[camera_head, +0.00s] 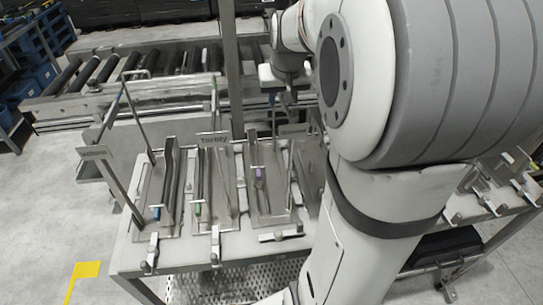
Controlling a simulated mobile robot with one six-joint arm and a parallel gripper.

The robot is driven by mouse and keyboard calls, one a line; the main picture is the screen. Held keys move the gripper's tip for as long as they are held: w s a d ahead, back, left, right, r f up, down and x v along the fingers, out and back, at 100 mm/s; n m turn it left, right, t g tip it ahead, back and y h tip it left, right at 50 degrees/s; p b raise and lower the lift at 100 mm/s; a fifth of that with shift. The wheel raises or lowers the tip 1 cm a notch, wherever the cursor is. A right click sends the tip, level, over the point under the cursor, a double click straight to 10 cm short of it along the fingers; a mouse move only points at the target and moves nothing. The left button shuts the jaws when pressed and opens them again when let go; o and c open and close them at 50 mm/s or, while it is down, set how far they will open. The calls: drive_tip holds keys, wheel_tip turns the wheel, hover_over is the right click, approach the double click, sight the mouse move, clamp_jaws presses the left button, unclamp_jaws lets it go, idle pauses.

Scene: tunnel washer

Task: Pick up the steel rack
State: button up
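Several steel racks stand in a row on a steel table (245,245). One has a blue part (156,212), one a green part (198,209) and one a purple part (258,172). The frame does not show which one is the task's steel rack. My arm fills the right half of the view and hides part of the table. My gripper (283,98) shows small beyond the racks, above the near side of the roller conveyor. Its fingers are too small and partly hidden to tell their opening.
A roller conveyor (125,68) runs behind the table. A vertical steel post (230,65) rises between the table and conveyor. More fixtures (495,185) sit on the table at right. Blue crates (38,78) stand at far left. The left floor (50,195) is clear, with a yellow marking.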

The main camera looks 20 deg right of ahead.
drive_tip(key=shift+c, duration=0.4)
clamp_jaws()
idle(0.9)
drive_tip(key=shift+r, duration=0.1)
